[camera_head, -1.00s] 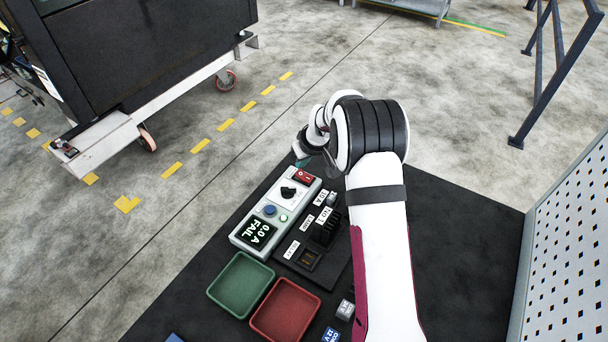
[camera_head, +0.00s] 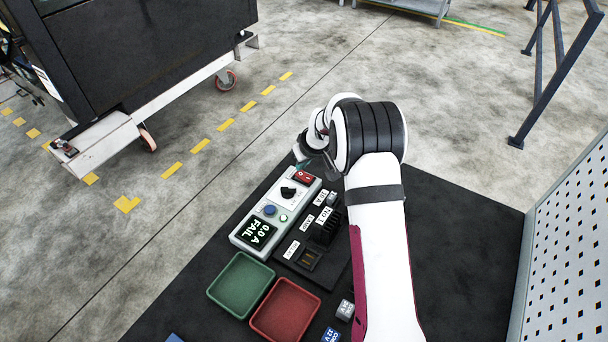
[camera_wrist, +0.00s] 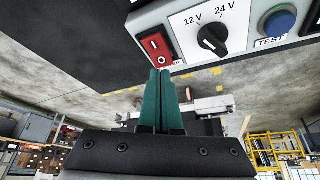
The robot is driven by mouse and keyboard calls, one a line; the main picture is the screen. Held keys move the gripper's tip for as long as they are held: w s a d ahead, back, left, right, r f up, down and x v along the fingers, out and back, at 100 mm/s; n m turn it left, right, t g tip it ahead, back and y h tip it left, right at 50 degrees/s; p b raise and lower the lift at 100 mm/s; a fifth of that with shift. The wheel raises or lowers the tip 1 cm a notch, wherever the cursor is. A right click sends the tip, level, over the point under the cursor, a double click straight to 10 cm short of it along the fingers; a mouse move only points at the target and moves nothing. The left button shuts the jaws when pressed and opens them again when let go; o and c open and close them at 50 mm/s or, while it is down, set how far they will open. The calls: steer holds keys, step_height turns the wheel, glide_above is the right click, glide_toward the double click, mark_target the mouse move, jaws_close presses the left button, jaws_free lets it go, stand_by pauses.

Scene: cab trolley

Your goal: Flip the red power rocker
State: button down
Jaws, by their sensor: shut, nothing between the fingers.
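The red power rocker (camera_head: 304,177) is at the far end of the grey tester box (camera_head: 242,238) in the head view. In the wrist view the rocker (camera_wrist: 157,47) shows white marks on its red face. My gripper (camera_wrist: 161,72) has two green fingers held together with nothing between them. Its tips are at the lower edge of the rocker in the wrist view; I cannot tell if they touch it. In the head view my gripper (camera_head: 303,163) is just beyond the rocker, partly hidden by my wrist.
The tester has a black voltage knob (camera_head: 288,192), a blue TEST button (camera_head: 270,210) and a display reading 0.0 A FAIL (camera_head: 262,233). A black fuse block (camera_head: 325,232) stands to its right. Green (camera_head: 240,284) and red (camera_head: 286,309) trays lie in front.

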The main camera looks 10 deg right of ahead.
mark_target(302, 177)
steer(key=shift+f, duration=0.85)
step_height(302, 177, up, 7)
steer(key=shift+f, duration=0.15)
stand_by(0.6)
steer(key=s+a+r+m+g, duration=0.1)
steer(key=s+a+r+m, duration=0.1)
steer(key=s+r, duration=0.45)
steer(key=s+a+r+m+g, duration=0.1)
steer(key=s+a+r, duration=0.25)
steer(key=s, duration=0.65)
steer(key=s+a+m+g, duration=0.1)
steer(key=s+m+g, duration=0.2)
steer(key=s, duration=2.4)
steer(key=m, duration=0.2)
steer(key=shift+a+r+m, duration=0.25)
steer(key=shift+a+m, duration=0.05)
